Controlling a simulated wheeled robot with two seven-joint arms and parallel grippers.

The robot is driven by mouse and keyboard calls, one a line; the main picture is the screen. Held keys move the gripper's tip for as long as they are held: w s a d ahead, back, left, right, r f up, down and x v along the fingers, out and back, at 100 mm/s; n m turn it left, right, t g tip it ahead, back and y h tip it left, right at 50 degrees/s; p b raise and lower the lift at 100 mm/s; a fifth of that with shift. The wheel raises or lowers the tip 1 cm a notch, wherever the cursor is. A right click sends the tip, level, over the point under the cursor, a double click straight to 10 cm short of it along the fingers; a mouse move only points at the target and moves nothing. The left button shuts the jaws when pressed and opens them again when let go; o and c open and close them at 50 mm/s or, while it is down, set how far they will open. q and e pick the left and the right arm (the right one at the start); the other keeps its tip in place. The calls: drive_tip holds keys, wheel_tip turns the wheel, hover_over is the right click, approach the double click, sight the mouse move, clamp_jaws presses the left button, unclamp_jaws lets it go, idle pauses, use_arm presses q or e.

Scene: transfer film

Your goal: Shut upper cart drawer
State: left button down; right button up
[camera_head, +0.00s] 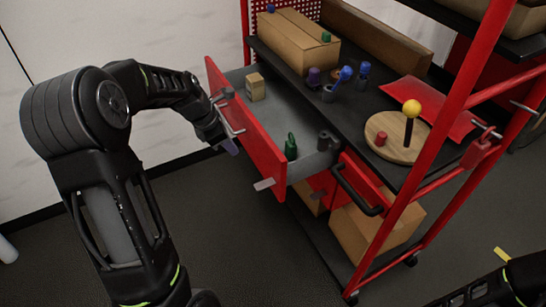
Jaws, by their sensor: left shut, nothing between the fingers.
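The upper cart drawer (262,138) is pulled out to the left from the red cart (389,240). Its red front faces left and carries a light handle. Inside it are a small tan box (255,87), a green object (291,147) and a dark cylinder (324,141). My left gripper (231,146) is shut and empty at the outer side of the drawer front, close to the handle; I cannot tell whether it touches. Only part of my right arm shows at the bottom right; its gripper is not in view.
The cart top holds a cardboard box (297,45), several blue and purple items, a red tray (437,112) and a round wooden board (379,151) with a yellow-topped post. A black handle (357,190) sticks out below. Open floor (240,235) lies left of the cart.

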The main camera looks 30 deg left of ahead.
use_arm(q)
drive_tip(key=shift+s+d+n, duration=0.25)
drive_tip(key=shift+s+n, duration=0.15)
drive_tip(key=shift+n, duration=0.3)
drive_tip(key=shift+f, duration=0.2)
drive_tip(key=w+d+f+p, duration=0.1)
drive_tip(key=w+d+f, duration=0.3)
drive_tip(key=f, duration=0.5)
drive_tip(key=shift+w+d, duration=0.2)
drive_tip(key=shift+w, duration=1)
